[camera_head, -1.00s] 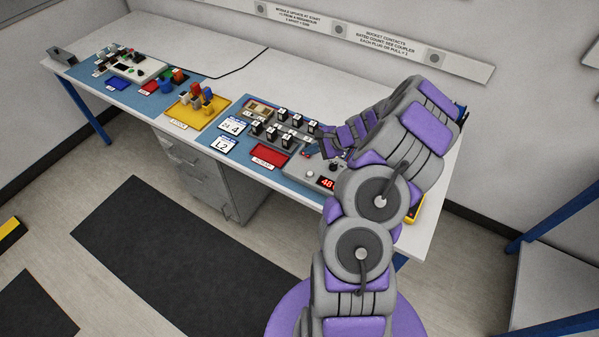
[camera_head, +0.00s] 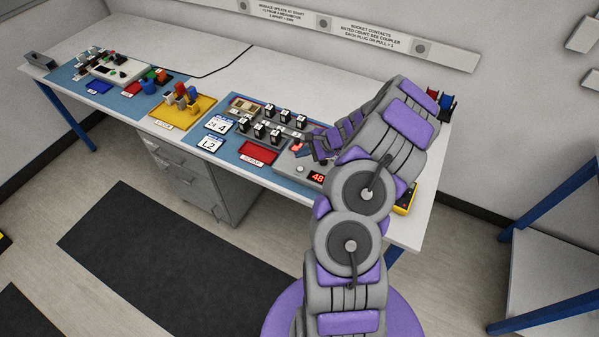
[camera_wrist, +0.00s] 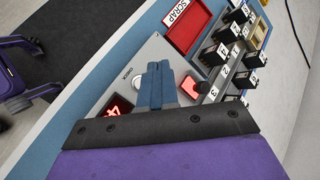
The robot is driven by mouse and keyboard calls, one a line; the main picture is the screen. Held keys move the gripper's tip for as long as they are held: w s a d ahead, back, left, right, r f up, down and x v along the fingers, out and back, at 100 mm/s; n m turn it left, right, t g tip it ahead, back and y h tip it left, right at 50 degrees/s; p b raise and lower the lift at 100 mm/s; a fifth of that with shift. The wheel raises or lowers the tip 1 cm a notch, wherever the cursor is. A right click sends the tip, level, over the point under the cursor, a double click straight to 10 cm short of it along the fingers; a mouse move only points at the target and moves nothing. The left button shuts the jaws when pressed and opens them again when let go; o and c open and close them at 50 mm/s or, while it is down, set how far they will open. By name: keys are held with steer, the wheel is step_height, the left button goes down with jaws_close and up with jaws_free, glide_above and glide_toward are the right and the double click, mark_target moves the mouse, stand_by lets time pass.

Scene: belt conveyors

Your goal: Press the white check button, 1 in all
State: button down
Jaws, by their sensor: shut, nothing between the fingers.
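The white check button (camera_wrist: 137,83) is a small round button on the grey panel (camera_wrist: 150,55), beside the printed word CHECK. In the wrist view it sits just left of my gripper's fingers, which partly cover it. In the head view the button (camera_head: 300,168) shows on the panel, left of the red number display (camera_head: 317,177). My gripper (camera_wrist: 160,68) is shut and empty, its blue-grey fingers over the panel close to the button. I cannot tell whether the fingertips touch anything. In the head view my arm hides part of the panel.
A red scrap tray (camera_head: 259,152) and several black numbered blocks (camera_head: 275,137) stand close by. A yellow tray (camera_head: 183,113) is farther left. The table's back strip is clear.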

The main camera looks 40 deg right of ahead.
mark_target(303, 169)
steer(key=f, duration=0.1)
steer(key=f+b, duration=0.1)
steer(key=f, duration=0.1)
steer(key=f+b, duration=0.1)
steer(key=shift+d+f, duration=0.35)
steer(key=shift+d, duration=0.05)
steer(key=shift+a+f, duration=0.15)
steer(key=shift+f, duration=0.1)
steer(key=shift+a, duration=0.1)
stand_by(0.3)
steer(key=shift+f+b, duration=0.45)
steer(key=shift+f, duration=0.25)
stand_by(1.8)
steer(key=shift+r, duration=0.15)
steer(key=shift+r+p, duration=0.65)
